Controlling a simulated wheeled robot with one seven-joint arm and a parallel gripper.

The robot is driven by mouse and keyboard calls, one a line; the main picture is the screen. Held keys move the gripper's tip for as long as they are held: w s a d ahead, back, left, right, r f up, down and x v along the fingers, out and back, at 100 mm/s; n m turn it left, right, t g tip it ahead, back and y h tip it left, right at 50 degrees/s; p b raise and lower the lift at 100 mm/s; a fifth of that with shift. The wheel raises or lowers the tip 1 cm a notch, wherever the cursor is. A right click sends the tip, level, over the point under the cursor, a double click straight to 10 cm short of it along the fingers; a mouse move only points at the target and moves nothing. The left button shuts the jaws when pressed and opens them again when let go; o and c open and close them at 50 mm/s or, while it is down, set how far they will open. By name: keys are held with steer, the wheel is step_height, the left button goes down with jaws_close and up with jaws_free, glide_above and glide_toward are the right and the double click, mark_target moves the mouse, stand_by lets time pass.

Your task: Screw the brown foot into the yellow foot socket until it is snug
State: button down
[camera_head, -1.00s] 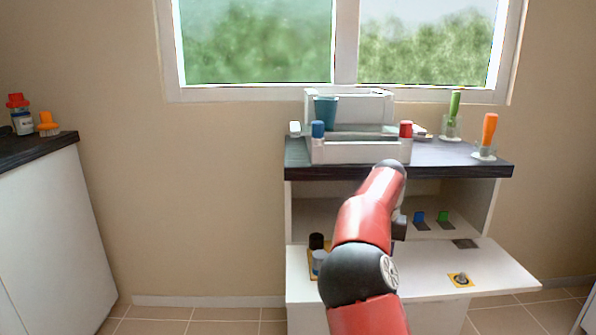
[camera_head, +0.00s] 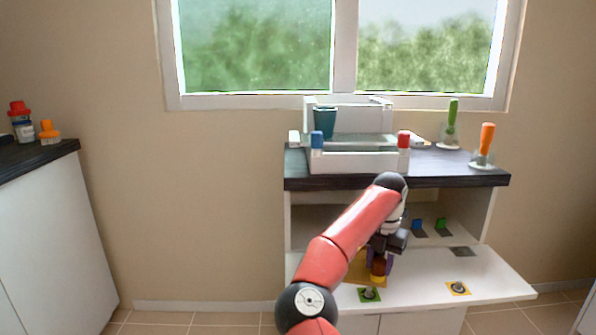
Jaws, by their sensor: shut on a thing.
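My gripper (camera_head: 379,257) is above the lowered white cabinet door, its fingers pointing down. It is shut on the brown foot (camera_head: 378,268), which shows as a small dark reddish-brown piece between the fingers. The foot is over or in a yellow-orange tray (camera_head: 355,272) on the door; I cannot tell whether it touches it. The yellow foot socket (camera_head: 458,288) is a yellow square with a grey round fitting, lying to the right on the door, apart from the gripper. My arm hides the left part of the tray.
A green socket (camera_head: 369,294) is near the door's front edge, just below the gripper. Blue (camera_head: 417,224) and green (camera_head: 440,223) tabs stand inside the cabinet. The dark countertop (camera_head: 460,173) overhangs behind the gripper. The door around the yellow socket is clear.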

steer(key=shift+a+f, duration=0.2)
steer(key=shift+f, duration=0.2)
steer(key=c, duration=1.1)
jaws_free()
steer(key=shift+w+a, duration=0.1)
steer(key=shift+o, duration=1.2)
steer(key=shift+r, duration=0.15)
steer(key=shift+c, duration=0.4)
steer(key=shift+r, duration=0.1)
